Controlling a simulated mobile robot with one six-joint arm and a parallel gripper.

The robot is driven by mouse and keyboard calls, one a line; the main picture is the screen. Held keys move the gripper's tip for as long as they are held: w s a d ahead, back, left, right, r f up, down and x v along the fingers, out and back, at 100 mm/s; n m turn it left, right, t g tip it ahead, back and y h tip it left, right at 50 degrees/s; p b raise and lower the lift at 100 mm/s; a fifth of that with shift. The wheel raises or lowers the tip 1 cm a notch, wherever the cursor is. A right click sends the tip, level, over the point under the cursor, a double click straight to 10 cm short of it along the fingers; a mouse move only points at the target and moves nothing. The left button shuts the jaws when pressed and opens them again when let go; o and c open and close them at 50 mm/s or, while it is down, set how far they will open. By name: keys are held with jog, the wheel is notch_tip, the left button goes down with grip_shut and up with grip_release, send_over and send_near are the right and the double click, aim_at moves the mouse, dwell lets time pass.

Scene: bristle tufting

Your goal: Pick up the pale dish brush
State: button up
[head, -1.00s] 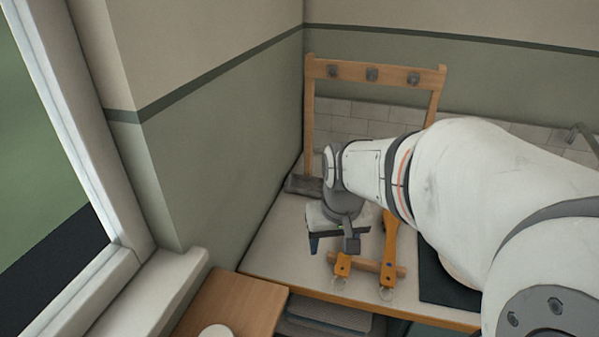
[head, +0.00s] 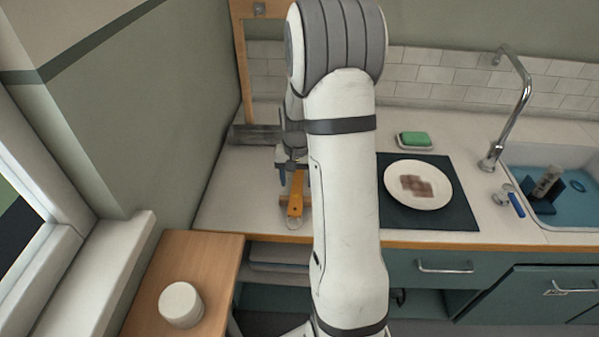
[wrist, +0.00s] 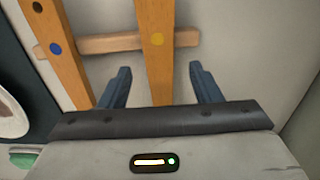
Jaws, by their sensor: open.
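Two orange-tan wooden handles lie across a wooden crossbar (wrist: 118,42) in the wrist view. The left handle (wrist: 68,65) has a blue and a dark dot; the right handle (wrist: 157,75) has a yellow dot. No bristles show, and I cannot tell which handle belongs to the pale dish brush. My gripper (wrist: 161,72) is open, its fingers on either side of the right handle in the picture; the height gap is unclear. In the head view one handle (head: 295,200) with a ring shows on the counter, and my arm hides the rest.
A white plate (head: 440,188) with brown stains lies on a dark mat (head: 455,222) to the right. A green sponge (head: 415,139), a tap (head: 520,95) and a sink are beyond. A grey block (head: 255,134) is near the left wall. A white cylinder (head: 180,303) stands on the wooden side table.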

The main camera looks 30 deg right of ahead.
aim_at(297, 188)
notch_tip(297, 188, down, 5)
jog(key=shift+d+r, duration=0.1)
jog(key=shift+r, duration=0.05)
jog(key=c, duration=1.2)
notch_tip(297, 188, up, 10)
jog(key=shift+r, duration=0.1)
